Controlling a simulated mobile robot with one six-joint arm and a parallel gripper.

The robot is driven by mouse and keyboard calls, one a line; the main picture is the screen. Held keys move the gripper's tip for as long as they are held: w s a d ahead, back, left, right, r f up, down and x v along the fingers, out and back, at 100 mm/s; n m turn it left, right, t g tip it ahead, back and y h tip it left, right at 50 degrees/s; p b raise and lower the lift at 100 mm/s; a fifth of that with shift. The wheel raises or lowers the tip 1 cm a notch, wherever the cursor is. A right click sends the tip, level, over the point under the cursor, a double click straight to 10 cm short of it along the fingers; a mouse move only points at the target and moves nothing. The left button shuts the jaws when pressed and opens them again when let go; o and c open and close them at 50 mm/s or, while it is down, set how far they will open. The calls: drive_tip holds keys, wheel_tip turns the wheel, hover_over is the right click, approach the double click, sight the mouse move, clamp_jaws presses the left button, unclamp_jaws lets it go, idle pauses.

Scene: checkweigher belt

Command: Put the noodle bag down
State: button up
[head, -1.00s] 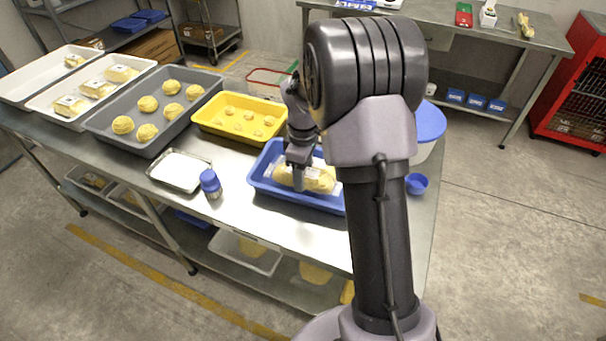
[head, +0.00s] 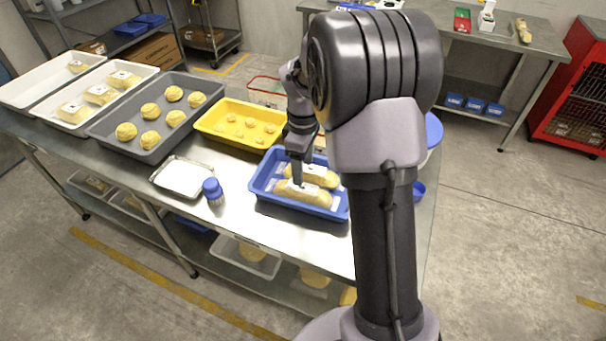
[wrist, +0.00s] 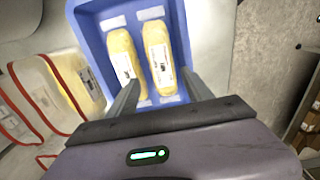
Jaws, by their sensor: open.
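Two yellowish noodle bags with white labels lie side by side in a blue tray (head: 262,196), the near one (head: 304,193) and the far one (head: 322,176). In the wrist view the tray (wrist: 90,22) holds both bags, one on the left (wrist: 121,50) and one on the right (wrist: 158,50). My gripper (head: 298,178) is over the tray, and its jaws (wrist: 160,77) are apart. The right bag shows between the fingers. The left finger overlaps the left bag in the picture, and whether it touches is unclear. My arm hides the tray's right end.
A yellow tray (head: 210,125) with small dough pieces stands behind the blue tray. A blue-capped jar (head: 213,190) and a shallow metal tray (head: 160,180) stand to the left. A red wire-framed item (wrist: 45,95) is left of the tray in the wrist view.

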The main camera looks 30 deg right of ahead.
drive_tip(key=s+a+r+m+t+p, duration=0.1)
drive_tip(key=s+a+r+m, duration=0.15)
drive_tip(key=r, duration=0.45)
drive_tip(key=s+a+r+m+t+p, duration=0.1)
drive_tip(key=s+a+r, duration=0.25)
drive_tip(key=r, duration=0.35)
drive_tip(key=s+a+r+m+t+y, duration=0.1)
drive_tip(key=s+a+m+t, duration=0.1)
drive_tip(key=s+a+m, duration=0.2)
drive_tip(key=s+a+r+m+t+y+b, duration=0.1)
drive_tip(key=s+a+m, duration=0.4)
drive_tip(key=s, duration=0.8)
drive_tip(key=a+r, duration=0.1)
drive_tip(key=a, duration=0.2)
drive_tip(key=shift+t, duration=0.4)
drive_tip(key=shift+s, duration=0.1)
drive_tip(key=shift+d, duration=0.1)
